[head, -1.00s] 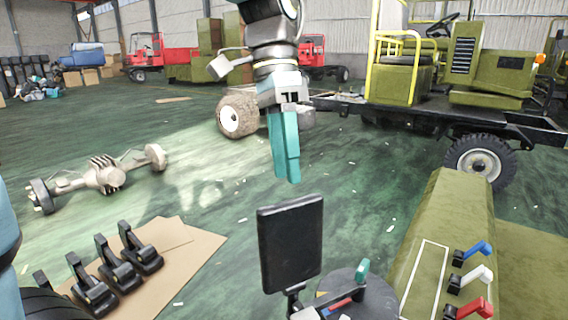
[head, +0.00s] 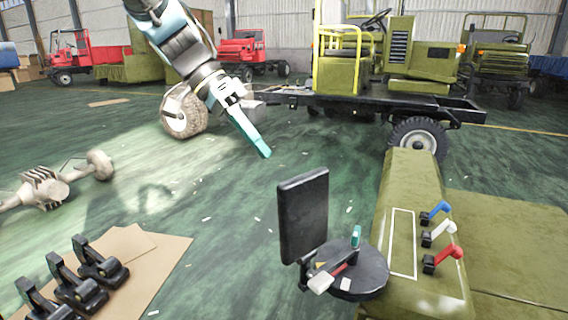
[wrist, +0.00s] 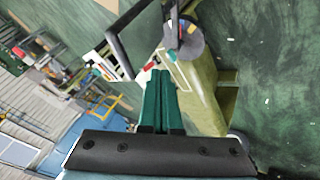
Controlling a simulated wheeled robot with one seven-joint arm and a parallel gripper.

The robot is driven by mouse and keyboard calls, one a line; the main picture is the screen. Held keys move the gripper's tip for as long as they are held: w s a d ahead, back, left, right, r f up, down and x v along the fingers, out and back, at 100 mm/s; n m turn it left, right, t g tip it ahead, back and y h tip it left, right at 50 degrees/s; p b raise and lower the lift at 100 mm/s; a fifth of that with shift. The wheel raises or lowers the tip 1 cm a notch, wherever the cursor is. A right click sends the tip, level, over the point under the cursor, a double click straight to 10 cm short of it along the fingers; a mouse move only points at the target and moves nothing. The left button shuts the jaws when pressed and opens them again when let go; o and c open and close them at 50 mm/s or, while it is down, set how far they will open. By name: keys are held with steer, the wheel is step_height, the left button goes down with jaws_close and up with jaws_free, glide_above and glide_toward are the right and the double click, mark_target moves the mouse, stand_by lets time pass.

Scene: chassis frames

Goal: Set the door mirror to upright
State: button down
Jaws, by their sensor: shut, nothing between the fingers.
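The door mirror (head: 303,216) is a black rectangular panel in the lower middle of the head view, standing nearly vertical with a slight lean on a short stalk. In the wrist view the mirror (wrist: 136,40) shows above the fingertips as a tilted dark-framed panel. My gripper (head: 264,152) has teal fingers, shut and empty, pointing down and right. In the head view it is above and left of the mirror, apart from it. The wrist view shows the gripper's fingers (wrist: 160,75) pressed together just below the mirror in the picture.
A round dark tray (head: 365,283) with small tools sits right of the mirror. An olive bench (head: 408,185) carries blue, white and red levers (head: 442,257). Black pedals (head: 100,262) stand on cardboard at lower left. An olive truck chassis (head: 375,100) stands behind. Green floor is open between.

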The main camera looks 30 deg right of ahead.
mark_target(305, 216)
steer(key=s+d+f+p, duration=0.2)
steer(key=s+f, duration=0.1)
steer(key=s, duration=0.3)
steer(key=shift+p, duration=0.35)
steer(key=shift+d, duration=0.1)
steer(key=shift+s+r+t+b, duration=0.15)
steer(key=shift+s+t+b, duration=0.15)
steer(key=shift+s+b, duration=0.55)
steer(key=shift+d, duration=0.1)
